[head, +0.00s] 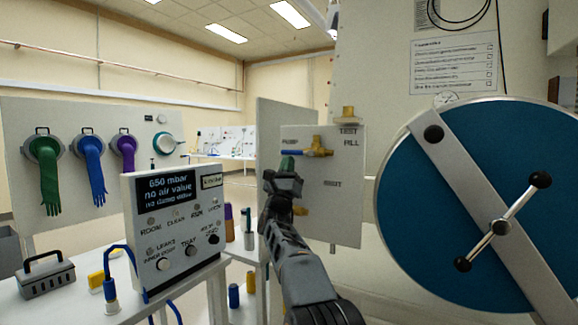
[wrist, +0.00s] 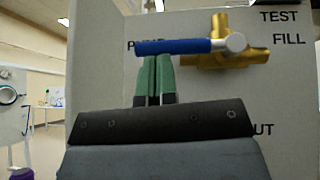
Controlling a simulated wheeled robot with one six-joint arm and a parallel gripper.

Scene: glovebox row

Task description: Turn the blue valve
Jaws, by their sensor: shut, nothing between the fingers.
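The blue valve is a blue lever handle (wrist: 172,46) on a brass valve body (wrist: 225,50), mounted on a grey panel (wrist: 210,105) marked TEST and FILL. The handle lies level, pointing left from the body. In the head view the blue handle (head: 291,152) and brass body (head: 319,147) show beside the word PUMP. My gripper (head: 287,164) has green fingertips and is in front of the panel, just below the handle. In the wrist view my gripper (wrist: 154,78) is shut and empty, its fingertips close under the handle. I cannot tell if they touch it.
A large blue round door (head: 410,210) with a crossbar handle stands at the right. A white control box (head: 172,232) with a display stands on a table at the left. A grey toolbox (head: 45,280) and gloves on a panel are farther left. A second brass fitting (head: 301,211) is lower on the panel.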

